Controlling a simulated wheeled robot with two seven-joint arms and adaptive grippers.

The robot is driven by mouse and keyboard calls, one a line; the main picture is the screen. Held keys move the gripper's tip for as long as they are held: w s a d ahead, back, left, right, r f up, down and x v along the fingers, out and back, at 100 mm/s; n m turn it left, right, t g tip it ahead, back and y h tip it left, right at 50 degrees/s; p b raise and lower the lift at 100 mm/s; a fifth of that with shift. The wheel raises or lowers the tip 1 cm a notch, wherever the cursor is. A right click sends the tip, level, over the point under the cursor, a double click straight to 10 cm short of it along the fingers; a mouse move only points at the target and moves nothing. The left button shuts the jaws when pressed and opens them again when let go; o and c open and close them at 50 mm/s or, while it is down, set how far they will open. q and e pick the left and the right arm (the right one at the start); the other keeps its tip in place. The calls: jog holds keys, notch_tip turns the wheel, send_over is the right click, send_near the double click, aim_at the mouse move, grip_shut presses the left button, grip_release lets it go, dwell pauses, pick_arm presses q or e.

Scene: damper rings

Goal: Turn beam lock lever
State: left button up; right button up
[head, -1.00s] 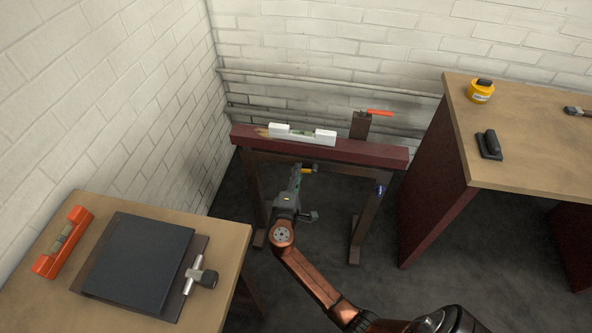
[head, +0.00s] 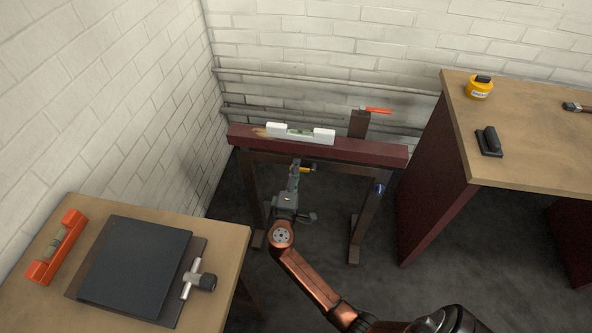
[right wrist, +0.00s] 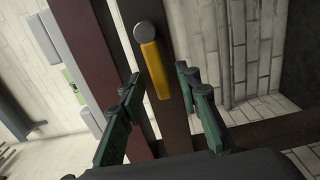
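The beam (head: 375,152) is a dark red bar lying across a dark stand. A yellow lever (head: 306,169) with a round grey pivot is on the stand just below the beam; it also shows in the right wrist view (right wrist: 156,72). My right gripper (head: 296,168) is in front of the stand, below the beam. In the right wrist view its green-padded fingers (right wrist: 159,76) are apart, with the yellow lever showing between them. I cannot tell whether they touch it. An orange-red lever (head: 377,111) sits on a brown post behind the beam. My left gripper is out of view.
A white level (head: 300,134) lies on the beam. A bench at right holds a yellow jar (head: 479,88) and a black block (head: 489,142). Walls close the back and left.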

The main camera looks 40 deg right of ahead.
jog(key=shift+v, duration=0.85)
jog(key=p+v, duration=0.1)
jog(key=v, duration=0.5)
dwell(0.6)
